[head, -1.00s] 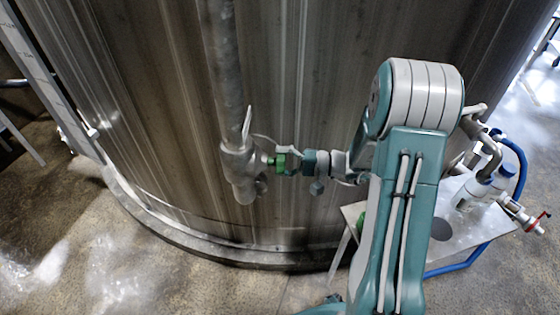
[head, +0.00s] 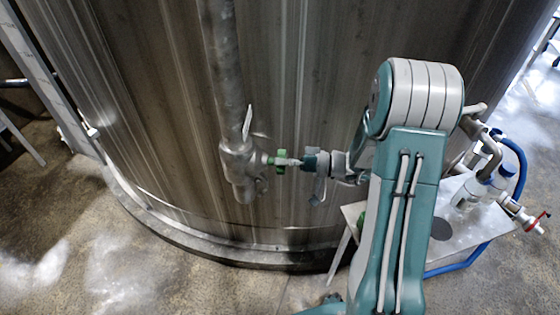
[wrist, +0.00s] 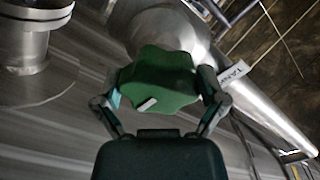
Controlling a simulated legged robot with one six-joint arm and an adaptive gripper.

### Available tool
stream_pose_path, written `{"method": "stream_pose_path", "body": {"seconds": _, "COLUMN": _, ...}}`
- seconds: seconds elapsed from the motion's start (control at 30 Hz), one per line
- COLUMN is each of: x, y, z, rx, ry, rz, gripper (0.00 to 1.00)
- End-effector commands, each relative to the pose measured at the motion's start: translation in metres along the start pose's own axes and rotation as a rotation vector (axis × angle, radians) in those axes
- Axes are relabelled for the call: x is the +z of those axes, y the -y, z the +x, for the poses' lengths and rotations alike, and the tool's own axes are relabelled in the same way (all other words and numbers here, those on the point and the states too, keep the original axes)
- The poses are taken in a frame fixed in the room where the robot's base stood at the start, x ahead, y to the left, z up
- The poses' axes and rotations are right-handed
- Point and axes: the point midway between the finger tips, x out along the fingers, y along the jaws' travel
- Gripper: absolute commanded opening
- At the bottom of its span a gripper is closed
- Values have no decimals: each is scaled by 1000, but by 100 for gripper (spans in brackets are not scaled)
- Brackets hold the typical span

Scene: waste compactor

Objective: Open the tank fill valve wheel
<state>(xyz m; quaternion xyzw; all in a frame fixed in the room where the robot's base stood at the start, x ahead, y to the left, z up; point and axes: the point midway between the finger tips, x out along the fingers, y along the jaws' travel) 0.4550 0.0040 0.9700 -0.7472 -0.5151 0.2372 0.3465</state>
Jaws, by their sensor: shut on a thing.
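The green lobed valve wheel (wrist: 165,72) fills the middle of the wrist view, with a small pale mark on its face. In the head view the wheel (head: 282,154) shows small, on the right side of a metal valve body (head: 241,168) at the foot of a vertical pipe. My gripper (wrist: 160,90) is shut on the wheel, one finger at each side of its rim. In the head view my gripper (head: 289,162) reaches the wheel from the right. The wheel's far side and stem are mostly hidden.
A large steel tank (head: 150,120) stands behind the valve and pipe (head: 222,70). At right, a low metal table (head: 470,225) holds pipework, a blue hose (head: 520,165) and a red-handled valve (head: 536,222). A label (wrist: 236,71) hangs near the wheel.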

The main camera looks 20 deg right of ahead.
Motion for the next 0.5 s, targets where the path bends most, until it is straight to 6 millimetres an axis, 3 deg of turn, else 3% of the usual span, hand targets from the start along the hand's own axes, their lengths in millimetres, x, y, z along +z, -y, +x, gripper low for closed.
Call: {"method": "stream_pose_path", "body": {"seconds": 0.5, "x": 3, "y": -2, "z": 0, "rx": 7, "ry": 6, "rz": -92, "gripper": 43}}
